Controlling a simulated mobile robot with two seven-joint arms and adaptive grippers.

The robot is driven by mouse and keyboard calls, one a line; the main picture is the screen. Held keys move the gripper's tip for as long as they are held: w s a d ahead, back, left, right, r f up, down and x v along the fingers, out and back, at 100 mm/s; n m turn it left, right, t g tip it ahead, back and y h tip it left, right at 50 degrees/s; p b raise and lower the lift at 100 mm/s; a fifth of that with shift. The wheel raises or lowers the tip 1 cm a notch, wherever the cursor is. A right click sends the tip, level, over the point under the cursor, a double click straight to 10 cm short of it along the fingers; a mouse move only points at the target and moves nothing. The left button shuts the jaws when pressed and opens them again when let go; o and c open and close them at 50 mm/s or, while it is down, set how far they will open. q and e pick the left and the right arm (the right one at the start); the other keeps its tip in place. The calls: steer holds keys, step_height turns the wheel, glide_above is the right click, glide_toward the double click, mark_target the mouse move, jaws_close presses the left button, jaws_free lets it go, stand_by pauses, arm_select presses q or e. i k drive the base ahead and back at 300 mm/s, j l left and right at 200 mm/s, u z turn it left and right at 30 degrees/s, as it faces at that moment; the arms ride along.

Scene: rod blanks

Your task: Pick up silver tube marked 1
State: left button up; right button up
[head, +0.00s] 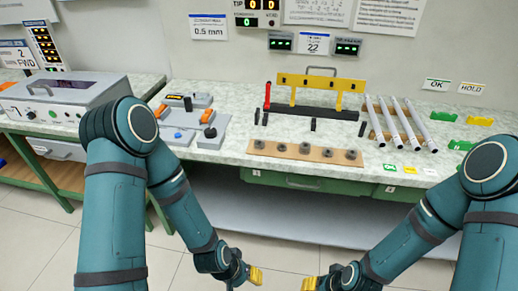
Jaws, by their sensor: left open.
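Several silver tubes (374,121) lie side by side, slanting, on a wooden rack at the right of the bench top. Their markings are too small to read, so I cannot tell which one is marked 1. My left gripper (252,276) has yellow fingertips and is open and empty, low in front of the bench and well away from the tubes. My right gripper (310,284) is at the bottom edge, partly cut off, also below the bench top and apart from the tubes. I cannot tell its opening.
A black and yellow stand (310,83) is left of the tubes. A wooden strip with dark round pieces (305,152) lies along the front edge. Green blocks (443,116) sit right of the tubes. A grey fixture (210,137) and a grey instrument (70,100) are further left.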

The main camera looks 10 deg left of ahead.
mark_target(415, 145)
steer(key=l, duration=1)
steer(key=i+j, duration=0.1)
steer(key=i, duration=0.5)
steer(key=i+z, duration=0.1)
steer(key=z, duration=1.1)
